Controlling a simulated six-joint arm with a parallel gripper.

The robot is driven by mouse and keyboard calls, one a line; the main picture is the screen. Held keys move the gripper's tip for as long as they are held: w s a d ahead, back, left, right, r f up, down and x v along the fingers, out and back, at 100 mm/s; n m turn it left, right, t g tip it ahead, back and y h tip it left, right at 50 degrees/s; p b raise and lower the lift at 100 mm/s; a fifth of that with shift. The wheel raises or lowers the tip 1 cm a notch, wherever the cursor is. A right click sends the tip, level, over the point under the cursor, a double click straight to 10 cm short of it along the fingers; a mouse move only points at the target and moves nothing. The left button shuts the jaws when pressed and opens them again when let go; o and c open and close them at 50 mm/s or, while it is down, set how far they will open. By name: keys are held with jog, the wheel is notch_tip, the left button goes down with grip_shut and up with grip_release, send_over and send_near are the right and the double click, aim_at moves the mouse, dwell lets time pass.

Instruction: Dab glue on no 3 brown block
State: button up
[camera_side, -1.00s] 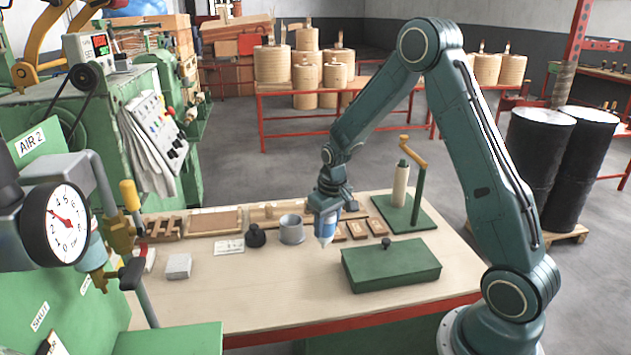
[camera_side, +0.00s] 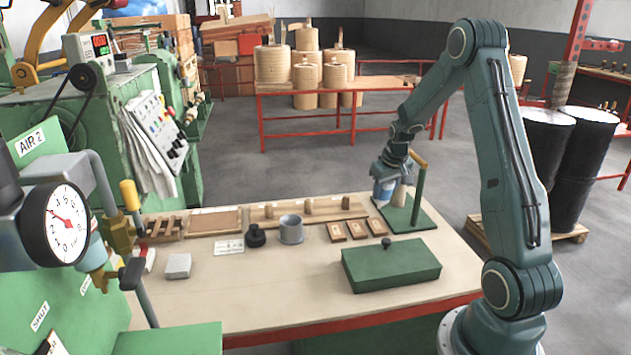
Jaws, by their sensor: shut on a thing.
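Three brown blocks lie in a row on the bench: a left one (camera_side: 337,231), a middle one (camera_side: 356,229) and a right one (camera_side: 377,226). Their numbers are too small to read, so I cannot tell which is no 3. My gripper (camera_side: 386,178) is shut on a blue and white glue bottle (camera_side: 383,191). It holds the bottle roughly upright, nozzle down, just above and behind the right block in the picture. A gap shows between bottle and block. I cannot make out any glue on the blocks.
A green stand (camera_side: 419,198) with a post and a pale roll is close beside the bottle, partly hidden by it. A green lidded box (camera_side: 391,267) sits in front. A grey cup (camera_side: 291,229) and black pot (camera_side: 256,236) stand left. The bench front is clear.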

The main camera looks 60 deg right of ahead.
aim_at(384, 204)
jog(key=shift+f, duration=0.15)
jog(key=shift+f, duration=2.45)
jog(key=shift+f, duration=0.35)
jog(key=shift+r, duration=2.5)
jog(key=shift+w+a, duration=0.1)
jog(key=shift+a, duration=0.05)
